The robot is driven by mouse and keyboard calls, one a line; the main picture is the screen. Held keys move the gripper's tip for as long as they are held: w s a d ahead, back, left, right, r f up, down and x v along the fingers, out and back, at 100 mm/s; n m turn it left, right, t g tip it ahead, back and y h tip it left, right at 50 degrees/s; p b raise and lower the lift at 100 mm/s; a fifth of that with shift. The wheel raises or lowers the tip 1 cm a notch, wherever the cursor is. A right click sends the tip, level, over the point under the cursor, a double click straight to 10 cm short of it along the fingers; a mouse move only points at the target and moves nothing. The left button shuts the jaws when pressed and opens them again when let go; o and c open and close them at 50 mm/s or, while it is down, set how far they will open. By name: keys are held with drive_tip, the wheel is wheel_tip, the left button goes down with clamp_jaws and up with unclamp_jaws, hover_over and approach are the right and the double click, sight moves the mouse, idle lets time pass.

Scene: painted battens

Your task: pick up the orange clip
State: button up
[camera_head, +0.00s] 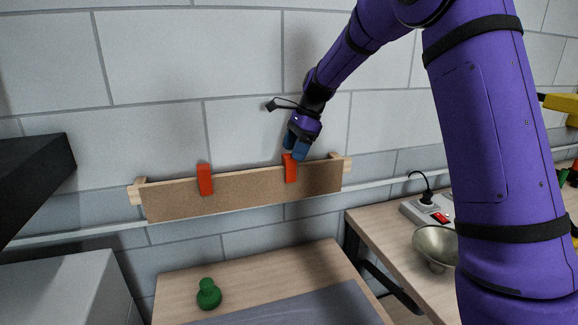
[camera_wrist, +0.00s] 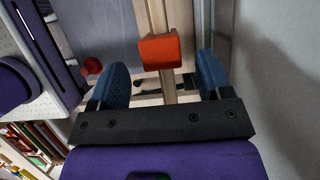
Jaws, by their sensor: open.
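Two similar orange-red clips sit on the top edge of a brown batten board (camera_head: 245,192) on the wall. The left clip (camera_head: 205,179) stands clear of my gripper. The right clip (camera_head: 290,170) is directly below my gripper (camera_head: 296,152), whose blue fingers cover its upper end. In the wrist view, an orange clip (camera_wrist: 160,50) lies between the two blue fingers of my gripper (camera_wrist: 163,66), with a gap on each side. The fingers are apart and do not visibly hold it. From colour alone I cannot tell the two clips apart.
The grey block wall is close behind the board. A wooden table with a green knob-shaped object (camera_head: 208,294) stands below. A metal bowl (camera_head: 436,247) and a power strip (camera_head: 428,212) are on the right-hand table. A dark box (camera_head: 35,182) juts in at left.

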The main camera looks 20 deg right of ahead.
sight(287, 164)
drive_tip(key=shift+x, duration=2.8)
drive_tip(key=shift+w+r, duration=0.1)
drive_tip(key=c, duration=1)
drive_tip(key=shift+r, duration=0.1)
